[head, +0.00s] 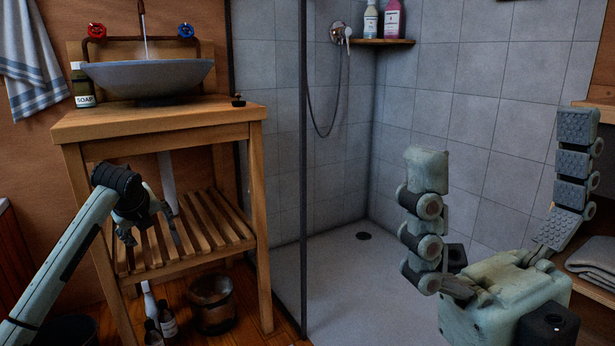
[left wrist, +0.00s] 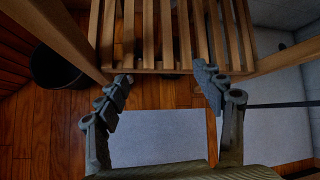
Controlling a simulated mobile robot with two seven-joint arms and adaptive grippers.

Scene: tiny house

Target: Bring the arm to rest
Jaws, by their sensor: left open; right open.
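My left arm comes in from the left in the head view. Its gripper (head: 140,222) is in front of the wooden washstand (head: 160,122), at about the height of the slatted lower shelf (head: 200,240). In the left wrist view the two fingers of my left gripper (left wrist: 163,78) are spread apart with nothing between them, and the shelf slats (left wrist: 165,35) lie beyond. My right gripper (head: 500,145) is large and close at the right of the head view. Its fingers are spread wide and empty, in front of the tiled shower wall.
A basin (head: 150,78) with a running tap and a soap bottle (head: 82,85) stand on the washstand. Bottles (head: 167,318) and a metal bucket (head: 212,303) are on the floor below. A glass panel edge (head: 303,170) borders the clear shower floor (head: 350,275). A folded towel (head: 592,258) lies at right.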

